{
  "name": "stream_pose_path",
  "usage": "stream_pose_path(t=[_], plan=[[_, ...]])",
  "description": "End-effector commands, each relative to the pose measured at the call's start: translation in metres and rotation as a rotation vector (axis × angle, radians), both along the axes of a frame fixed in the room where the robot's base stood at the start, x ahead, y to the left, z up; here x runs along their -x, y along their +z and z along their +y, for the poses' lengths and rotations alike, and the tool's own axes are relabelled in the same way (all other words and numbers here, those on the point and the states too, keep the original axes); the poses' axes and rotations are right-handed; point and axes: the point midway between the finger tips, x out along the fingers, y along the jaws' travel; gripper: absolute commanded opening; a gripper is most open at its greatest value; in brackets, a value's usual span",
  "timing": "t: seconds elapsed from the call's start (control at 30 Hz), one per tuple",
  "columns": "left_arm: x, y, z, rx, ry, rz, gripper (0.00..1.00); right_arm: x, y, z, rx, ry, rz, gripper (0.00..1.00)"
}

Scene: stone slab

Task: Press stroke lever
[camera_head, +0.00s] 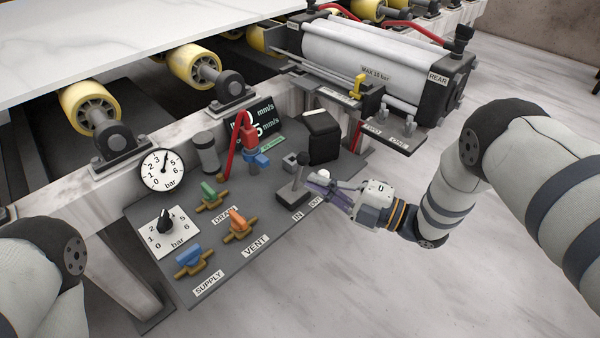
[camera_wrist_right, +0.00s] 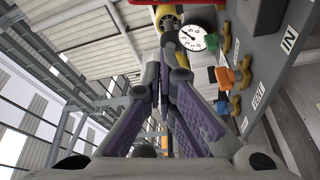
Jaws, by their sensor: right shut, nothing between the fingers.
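The stroke lever (camera_head: 299,172) stands on a dark base at the right of the grey control panel (camera_head: 262,212), beside the IN and OUT labels. It looks close to upright. My right gripper (camera_head: 312,187) is shut and empty, with its purple fingers just right of the lever. I cannot tell whether they touch it. In the right wrist view the fingers (camera_wrist_right: 163,75) meet at their tips, and the lever cannot be made out clearly. My left gripper is out of view.
A black box (camera_head: 321,137) stands behind the lever. A large cylinder (camera_head: 360,62) lies beyond.

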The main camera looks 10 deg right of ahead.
Motion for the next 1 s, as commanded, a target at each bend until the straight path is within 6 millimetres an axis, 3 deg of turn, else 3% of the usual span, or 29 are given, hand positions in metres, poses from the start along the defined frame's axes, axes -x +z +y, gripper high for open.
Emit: stream_pose_path(t=[0.23, 0.77, 0.87, 0.97, 1.0], plan=[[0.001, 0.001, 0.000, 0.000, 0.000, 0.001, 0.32, 0.019, -0.004, -0.025, 0.000, 0.002, 0.000, 0.00], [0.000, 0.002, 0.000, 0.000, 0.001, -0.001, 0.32, 0.022, -0.006, -0.028, -0.003, -0.006, 0.020, 0.00], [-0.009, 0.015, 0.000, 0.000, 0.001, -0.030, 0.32, 0.034, -0.031, -0.033, -0.027, -0.139, 0.290, 0.00], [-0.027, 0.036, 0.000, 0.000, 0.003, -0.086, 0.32, 0.086, -0.082, -0.051, -0.092, -0.426, 0.813, 0.00], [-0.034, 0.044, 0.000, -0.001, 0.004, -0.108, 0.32, 0.119, -0.100, -0.059, -0.121, -0.553, 1.016, 0.00]])
